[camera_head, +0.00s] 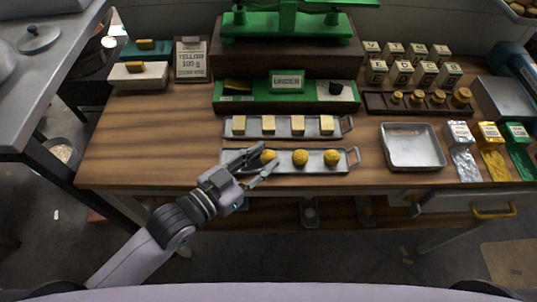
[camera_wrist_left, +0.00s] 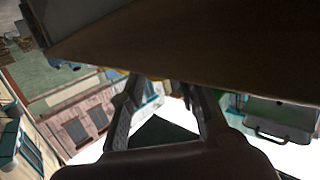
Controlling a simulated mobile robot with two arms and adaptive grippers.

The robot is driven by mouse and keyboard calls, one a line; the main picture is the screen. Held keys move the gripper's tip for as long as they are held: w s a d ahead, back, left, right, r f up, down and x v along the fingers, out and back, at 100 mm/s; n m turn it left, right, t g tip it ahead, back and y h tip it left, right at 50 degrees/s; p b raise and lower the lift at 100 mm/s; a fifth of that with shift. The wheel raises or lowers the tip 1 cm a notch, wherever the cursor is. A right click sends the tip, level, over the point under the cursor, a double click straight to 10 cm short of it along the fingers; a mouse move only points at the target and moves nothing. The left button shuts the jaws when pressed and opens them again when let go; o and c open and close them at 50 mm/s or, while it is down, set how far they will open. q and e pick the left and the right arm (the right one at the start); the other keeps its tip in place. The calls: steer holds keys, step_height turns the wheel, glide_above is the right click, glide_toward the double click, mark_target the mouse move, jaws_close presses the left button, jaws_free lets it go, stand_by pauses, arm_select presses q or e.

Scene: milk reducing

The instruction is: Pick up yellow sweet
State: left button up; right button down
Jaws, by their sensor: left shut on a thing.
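Three round yellow sweets sit in a row on the front metal tray (camera_head: 316,167). The leftmost yellow sweet (camera_head: 268,155) is between the fingertips of my left gripper (camera_head: 266,157), which is shut on it. It looks level with the other two, and I cannot tell if it is clear of the tray. The middle sweet (camera_head: 300,157) and the right sweet (camera_head: 331,157) stand free. The left wrist view shows the two fingers (camera_wrist_left: 165,88) under a brown surface; the sweet is not clear there. My right gripper is not in view.
A second tray (camera_head: 312,135) with pale square sweets lies just behind. An empty square tray (camera_head: 411,148) is to the right. The table's front edge is close.

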arm_select(q)
steer(key=shift+c, duration=0.3)
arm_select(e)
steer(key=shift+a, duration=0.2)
arm_select(q)
steer(key=shift+r, duration=0.1)
